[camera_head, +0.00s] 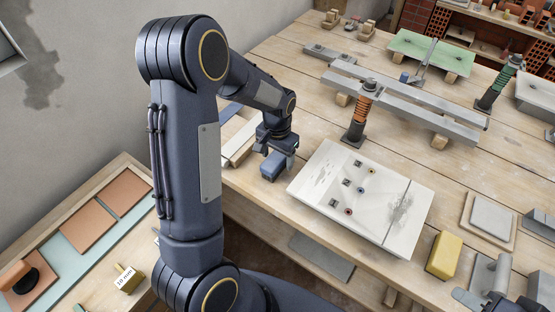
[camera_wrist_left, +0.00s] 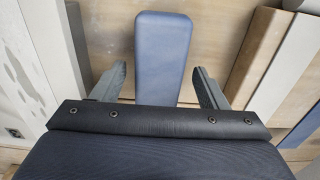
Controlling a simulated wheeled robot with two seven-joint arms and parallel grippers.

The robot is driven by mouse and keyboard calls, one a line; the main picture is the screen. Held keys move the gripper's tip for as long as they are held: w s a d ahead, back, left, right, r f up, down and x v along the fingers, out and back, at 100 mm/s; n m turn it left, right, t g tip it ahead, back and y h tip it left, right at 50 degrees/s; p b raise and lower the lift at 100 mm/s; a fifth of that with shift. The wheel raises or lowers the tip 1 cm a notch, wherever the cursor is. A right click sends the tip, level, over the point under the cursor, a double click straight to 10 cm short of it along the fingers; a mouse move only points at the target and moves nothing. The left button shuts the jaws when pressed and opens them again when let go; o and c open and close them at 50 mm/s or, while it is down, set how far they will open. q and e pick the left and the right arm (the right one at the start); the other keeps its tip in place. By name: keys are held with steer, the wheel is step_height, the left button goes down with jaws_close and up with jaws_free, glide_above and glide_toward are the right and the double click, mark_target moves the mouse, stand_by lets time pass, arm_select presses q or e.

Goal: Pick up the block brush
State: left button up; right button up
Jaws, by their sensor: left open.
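A blue oblong block (camera_head: 271,167), which looks like the block brush, lies near the left edge of the wooden workbench; no bristles can be made out. It also shows in the left wrist view (camera_wrist_left: 162,50), lying lengthwise between the fingers. My left gripper (camera_head: 276,143) is above and at the block. In the left wrist view the open fingers (camera_wrist_left: 158,85) stand on either side of it, with a gap at each side.
A white board (camera_head: 330,205) with small fittings lies right of the blue block. Pale and blue strips (camera_head: 238,140) lie to its left. A yellow block (camera_head: 444,254) sits near the front edge. A spring post (camera_head: 358,118) stands behind the board. A lower side bench (camera_head: 75,275) holds tiles.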

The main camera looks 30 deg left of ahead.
arm_select(q)
steer(key=shift+d+f, duration=0.1)
steer(key=shift+f, duration=0.75)
steer(key=shift+c, duration=0.5)
steer(key=c, duration=1)
steer(key=shift+r, duration=0.15)
